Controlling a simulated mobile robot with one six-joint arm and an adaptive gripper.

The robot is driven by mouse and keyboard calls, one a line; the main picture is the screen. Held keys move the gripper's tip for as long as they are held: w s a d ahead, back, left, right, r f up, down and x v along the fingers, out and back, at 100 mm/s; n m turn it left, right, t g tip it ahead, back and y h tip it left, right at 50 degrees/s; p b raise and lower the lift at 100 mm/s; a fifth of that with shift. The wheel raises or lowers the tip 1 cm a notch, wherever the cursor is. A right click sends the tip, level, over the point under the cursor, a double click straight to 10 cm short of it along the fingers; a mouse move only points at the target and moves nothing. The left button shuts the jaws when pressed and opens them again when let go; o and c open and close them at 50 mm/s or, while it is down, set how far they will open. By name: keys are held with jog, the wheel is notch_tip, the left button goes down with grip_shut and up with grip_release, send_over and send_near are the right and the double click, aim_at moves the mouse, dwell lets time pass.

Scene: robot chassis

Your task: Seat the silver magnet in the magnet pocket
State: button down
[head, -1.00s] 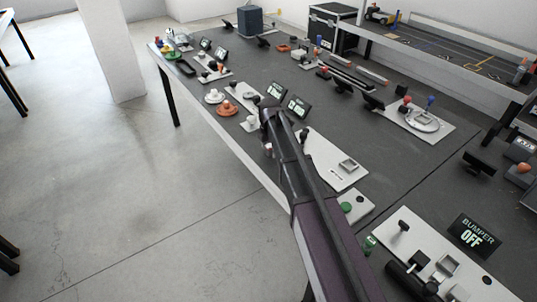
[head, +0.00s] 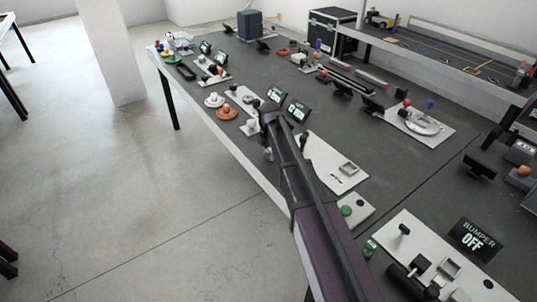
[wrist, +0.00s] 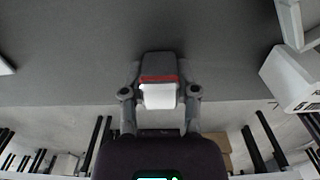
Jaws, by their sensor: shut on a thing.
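In the wrist view, my gripper (wrist: 160,88) is shut on a small pale, silvery block, the silver magnet (wrist: 160,97). A red strip lies just above the block, between the fingers. In the head view, my arm covers most of the gripper, which hangs near the table's front edge; a little pale part shows below the arm's end. A light plate with a raised square frame (head: 348,167) lies on the table to the right of my arm. I cannot tell whether this frame is the magnet pocket.
The long dark table (head: 400,185) carries several pale plates with knobs and small screens. A plate with a green button (head: 346,211) lies beside my arm. A screen reading BUMPER OFF (head: 475,238) stands at the right. Open floor (head: 130,200) lies left of the table.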

aim_at(269, 150)
jog(key=shift+r, duration=0.1)
dwell(0.3)
notch_tip(269, 150, up, 3)
jog(key=p, duration=0.3)
jog(key=shift+r, duration=0.1)
jog(key=shift+s+a+r+p, duration=0.15)
jog(key=shift+r+p, duration=0.2)
jog(key=shift+p, duration=0.2)
jog(key=s+a, duration=0.9)
jog(key=s, duration=0.3)
jog(key=shift+a+r+p, duration=0.35)
jog(key=shift+r+p, duration=0.1)
jog(key=shift+s, duration=0.1)
notch_tip(269, 150, up, 6)
jog(key=p, duration=0.6)
dwell(0.3)
